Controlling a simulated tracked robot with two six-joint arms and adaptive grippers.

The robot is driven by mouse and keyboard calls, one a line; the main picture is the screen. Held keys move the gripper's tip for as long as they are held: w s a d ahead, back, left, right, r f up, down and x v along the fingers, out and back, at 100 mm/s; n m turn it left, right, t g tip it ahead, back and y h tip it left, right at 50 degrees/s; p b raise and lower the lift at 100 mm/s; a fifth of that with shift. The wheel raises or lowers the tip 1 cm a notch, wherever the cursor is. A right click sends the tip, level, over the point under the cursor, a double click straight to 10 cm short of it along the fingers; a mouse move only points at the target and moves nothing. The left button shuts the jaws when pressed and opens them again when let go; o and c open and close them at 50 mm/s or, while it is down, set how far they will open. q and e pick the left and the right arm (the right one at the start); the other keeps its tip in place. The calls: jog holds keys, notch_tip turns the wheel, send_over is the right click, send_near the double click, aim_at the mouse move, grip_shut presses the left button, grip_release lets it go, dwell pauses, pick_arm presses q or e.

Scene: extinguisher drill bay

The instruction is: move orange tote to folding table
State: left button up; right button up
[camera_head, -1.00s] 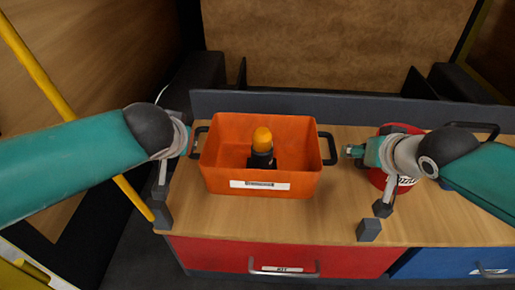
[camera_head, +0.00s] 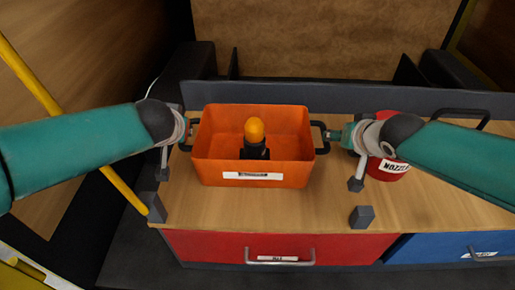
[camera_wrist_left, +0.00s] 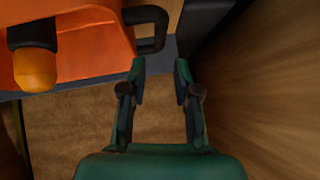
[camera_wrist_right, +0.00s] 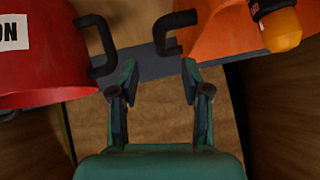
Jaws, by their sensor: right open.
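The orange tote (camera_head: 215,172) stands upright on a wood-topped drawer bench (camera_head: 300,208), with an orange-capped black object (camera_head: 255,133) inside. Its right handle (camera_head: 322,140) also shows in the right wrist view (camera_wrist_right: 160,32); its left handle shows in the left wrist view (camera_wrist_left: 152,28). My left gripper (camera_wrist_left: 160,66) is open and empty, close to the left handle. My right gripper (camera_wrist_right: 160,66) is open and empty, close to the right handle, which lies just beyond its fingertips. I cannot make out a folding table.
A red drawer (camera_head: 215,246) and a blue drawer (camera_head: 430,250) front the bench. A yellow pole (camera_head: 30,75) leans at left.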

pick_arm(q)
jog(key=x, duration=0.9)
jog(key=shift+w+f, duration=0.2)
pick_arm(e)
jog(key=x, duration=0.9)
jog(key=shift+w+f, duration=0.15)
jog(key=shift+f, duration=0.1)
pick_arm(q)
grip_shut()
pick_arm(e)
jog(key=c, duration=0.7)
grip_shut()
pick_arm(q)
jog(key=shift+r, duration=0.1)
pick_arm(e)
jog(key=shift+r, duration=0.15)
